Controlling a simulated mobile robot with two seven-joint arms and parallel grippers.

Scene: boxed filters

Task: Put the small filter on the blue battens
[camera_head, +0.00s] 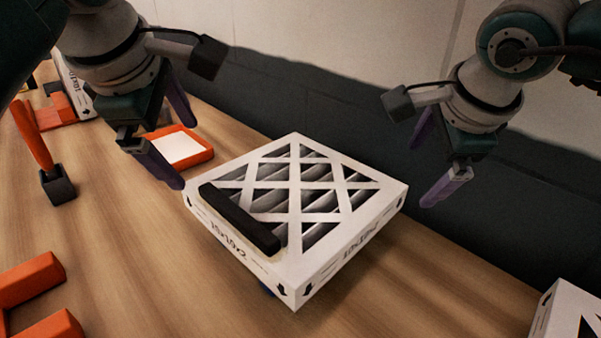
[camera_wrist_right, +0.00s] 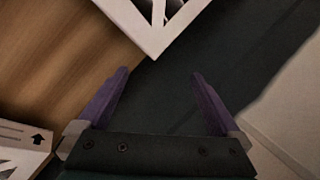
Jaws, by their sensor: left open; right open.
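A white boxed filter (camera_head: 345,245), marked 10x10x2 with a lattice face up, lies flat in the middle of the table. My right gripper (camera_head: 446,186) is open and empty, off the filter's right corner. In the right wrist view, the open fingers (camera_wrist_right: 160,74) point towards a filter corner (camera_wrist_right: 155,40), apart from it.
A black bar (camera_head: 240,218) lies on the filter's left edge. Other white filters stand at bottom right (camera_head: 570,312) and back left (camera_head: 77,88). An orange tray (camera_head: 207,151), an orange-handled tool (camera_head: 58,186) and orange pieces (camera_head: 30,281) lie left.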

